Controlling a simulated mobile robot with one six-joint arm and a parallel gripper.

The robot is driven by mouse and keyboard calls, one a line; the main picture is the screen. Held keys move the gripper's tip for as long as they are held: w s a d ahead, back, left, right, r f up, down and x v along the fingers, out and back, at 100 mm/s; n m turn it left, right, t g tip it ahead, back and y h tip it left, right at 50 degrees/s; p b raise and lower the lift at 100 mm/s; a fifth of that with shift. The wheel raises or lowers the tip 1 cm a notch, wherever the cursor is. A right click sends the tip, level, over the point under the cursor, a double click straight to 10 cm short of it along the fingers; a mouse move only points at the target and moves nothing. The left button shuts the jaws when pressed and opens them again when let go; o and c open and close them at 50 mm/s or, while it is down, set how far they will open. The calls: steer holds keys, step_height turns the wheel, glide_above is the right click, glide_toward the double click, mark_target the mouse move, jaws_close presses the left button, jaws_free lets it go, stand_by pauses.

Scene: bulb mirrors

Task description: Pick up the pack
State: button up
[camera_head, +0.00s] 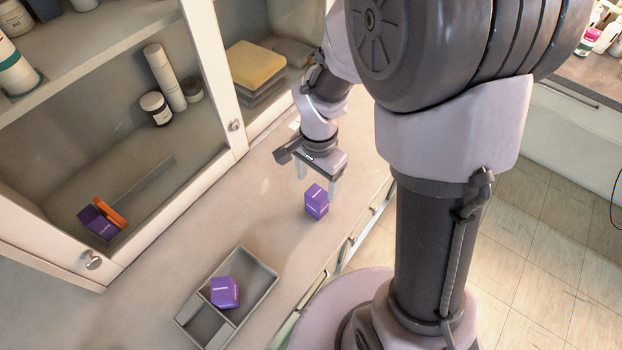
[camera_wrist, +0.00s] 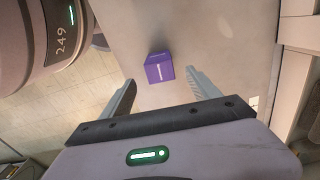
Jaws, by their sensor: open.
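A purple pack (camera_head: 316,201) stands on the counter under my gripper (camera_head: 317,187) in the head view. In the wrist view the pack (camera_wrist: 159,67) lies ahead of the two fingers and roughly between them, a little beyond the fingertips. My gripper (camera_wrist: 160,85) is open, with nothing between its fingers. A second purple pack (camera_head: 224,292) sits in a grey divided tray (camera_head: 266,283) on the counter. A third purple pack (camera_head: 100,221) lies inside the cabinet, with an orange item (camera_head: 110,212) against it.
The cabinet doors and frame stand left of my arm. The counter (camera_head: 262,205) is bare between the tray and the standing pack. Drawers run along its front edge.

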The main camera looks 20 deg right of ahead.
mark_target(317, 201)
step_height(317, 201, down, 10)
steer(key=b, duration=0.4)
steer(key=shift+r, duration=0.2)
steer(key=c, duration=1.5)
